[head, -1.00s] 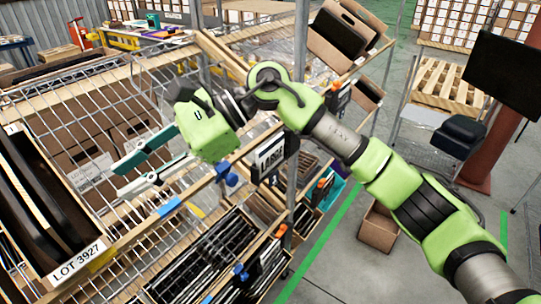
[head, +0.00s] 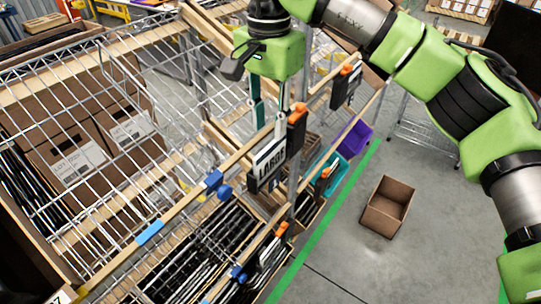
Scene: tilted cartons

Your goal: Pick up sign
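A black-framed sign with white lettering (head: 268,164) hangs on the rack's front rail, near the upright post. An orange clip (head: 297,114) sits at its upper right. My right gripper (head: 269,127) points down just above and in front of the sign. Its two fingers, one teal and one pale, are apart with nothing seen between them. The pale finger comes close to the sign's top edge and the clip; I cannot tell whether it touches. My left gripper is not in view.
The wire rack (head: 115,45) holds brown cartons (head: 65,150) at the left. Another dark sign (head: 346,88) hangs farther back, near my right arm. A blue clamp (head: 217,186) is on the front rail. An open cardboard box (head: 388,207) stands on the otherwise clear floor.

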